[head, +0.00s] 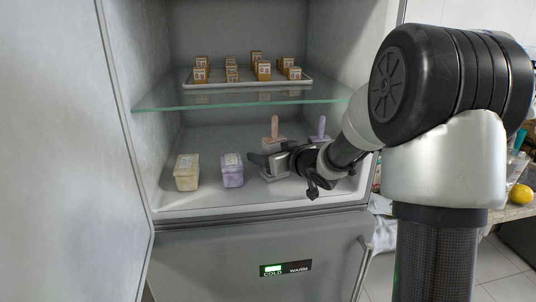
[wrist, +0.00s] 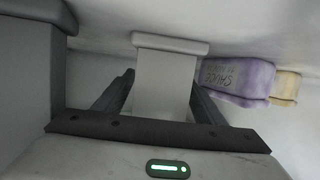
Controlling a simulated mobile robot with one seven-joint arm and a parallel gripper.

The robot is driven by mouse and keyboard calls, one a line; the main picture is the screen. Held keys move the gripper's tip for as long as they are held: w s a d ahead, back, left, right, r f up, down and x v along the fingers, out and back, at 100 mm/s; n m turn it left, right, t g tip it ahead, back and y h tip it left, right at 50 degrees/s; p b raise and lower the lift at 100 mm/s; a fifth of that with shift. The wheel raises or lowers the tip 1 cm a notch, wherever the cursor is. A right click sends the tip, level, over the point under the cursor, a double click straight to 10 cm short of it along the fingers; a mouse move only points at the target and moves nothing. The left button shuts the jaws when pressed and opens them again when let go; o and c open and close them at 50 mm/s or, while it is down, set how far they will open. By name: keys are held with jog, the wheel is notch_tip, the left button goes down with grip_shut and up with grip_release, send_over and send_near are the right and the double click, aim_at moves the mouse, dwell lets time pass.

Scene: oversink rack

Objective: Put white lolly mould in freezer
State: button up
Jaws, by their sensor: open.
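The white lolly mould (wrist: 165,88) is a pale block with a wider rim, seen in the wrist view between the two fingers of my gripper (wrist: 162,84). The fingers are open on either side of it; I cannot tell whether either touches it. The freezer door (head: 60,150) stands open.
A yellow tub (head: 187,173) and a purple tub (head: 232,170) stand left of my gripper. A purple lolly handle (head: 319,128) rises at right, partly behind my arm. A glass shelf (head: 235,101) above bears a tray (head: 215,85) with several small boxes. A grey block (wrist: 25,75) is close at left in the wrist view.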

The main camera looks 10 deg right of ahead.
jog(key=shift+r, duration=0.35)
jog(key=p+v, duration=0.1)
jog(key=v, duration=1.1)
jog(key=shift+s+a+f, duration=0.1)
jog(key=shift+f, duration=0.05)
